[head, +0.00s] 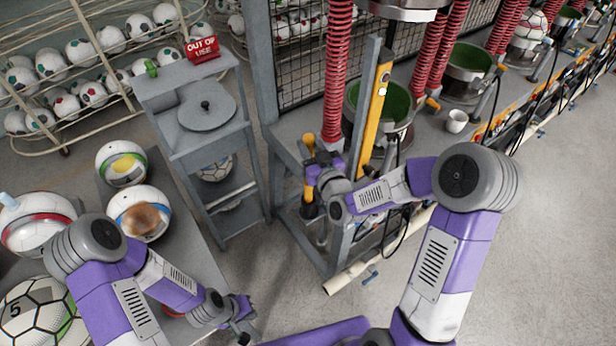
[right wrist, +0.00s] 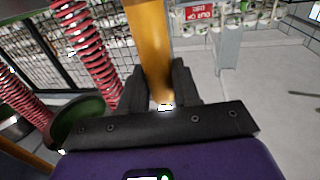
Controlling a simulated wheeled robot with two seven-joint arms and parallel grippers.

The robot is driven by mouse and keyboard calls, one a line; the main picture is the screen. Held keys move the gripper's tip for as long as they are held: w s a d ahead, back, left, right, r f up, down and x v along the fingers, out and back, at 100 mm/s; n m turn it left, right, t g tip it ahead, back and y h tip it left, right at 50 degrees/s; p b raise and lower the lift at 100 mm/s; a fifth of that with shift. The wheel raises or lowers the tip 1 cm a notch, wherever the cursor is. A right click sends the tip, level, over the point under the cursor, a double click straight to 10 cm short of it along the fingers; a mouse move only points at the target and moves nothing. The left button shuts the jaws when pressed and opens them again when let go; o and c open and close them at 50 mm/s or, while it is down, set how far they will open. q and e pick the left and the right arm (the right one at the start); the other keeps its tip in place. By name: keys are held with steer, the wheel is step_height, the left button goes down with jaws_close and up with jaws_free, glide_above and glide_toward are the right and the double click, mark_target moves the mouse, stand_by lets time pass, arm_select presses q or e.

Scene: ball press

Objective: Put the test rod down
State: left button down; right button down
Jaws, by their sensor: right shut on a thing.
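My right gripper (head: 318,168) is shut on an orange-yellow rod (head: 308,186), which I take to be the test rod. The rod stands roughly upright in front of the ball press, with a dark lower end. In the right wrist view the rod (right wrist: 149,40) sits between the two black fingers of the gripper (right wrist: 160,88) and runs up out of the picture. The gripper and wrist hide part of the rod in the head view. My left gripper (head: 240,314) is low over the floor near the grey table's edge, holding nothing visible; its finger gap is unclear.
A grey shelf stand (head: 205,80) with a red "out of use" sign (head: 202,48) stands left of the press. The press frame (head: 287,150) and a yellow upright bar (head: 376,105) are close to my right gripper.

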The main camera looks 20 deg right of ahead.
step_height(320, 180, down, 7)
stand_by(0.5)
steer(key=shift+f, duration=0.2)
steer(key=c, duration=0.8)
jaws_free()
steer(key=shift+w, duration=0.1)
steer(key=shift+o, duration=0.2)
